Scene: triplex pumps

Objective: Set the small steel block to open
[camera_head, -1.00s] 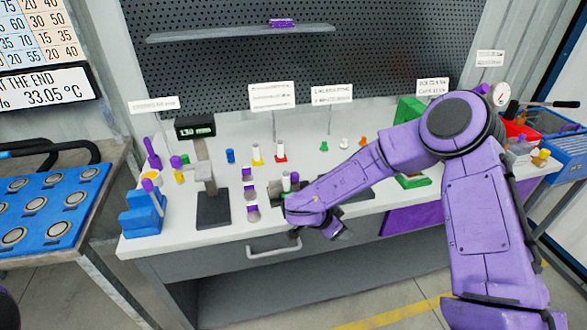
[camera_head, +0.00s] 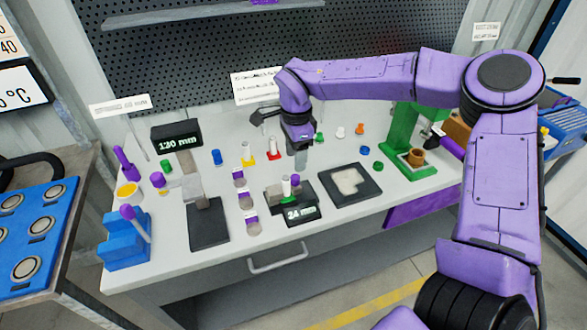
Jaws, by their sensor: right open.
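A small dark grey block (camera_head: 275,194) with a display (camera_head: 301,213) reading 24 mm sits near the front middle of the bench. A white-and-green upright piece (camera_head: 287,187) with a purple one beside it stands on it. I cannot tell for certain that this is the steel block. My right gripper (camera_head: 300,150) is open and points down, above and behind this block, apart from it. A pale grey shape shows just under the gripper; I cannot tell what it is. My left gripper is not in view.
A taller stand (camera_head: 208,222) with a 130 mm display (camera_head: 176,135) is to the left. Several purple-capped metal pieces (camera_head: 246,200) line up between. A black tray (camera_head: 366,190) and a green press (camera_head: 397,146) stand to the right, a blue holder (camera_head: 124,240) at far left.

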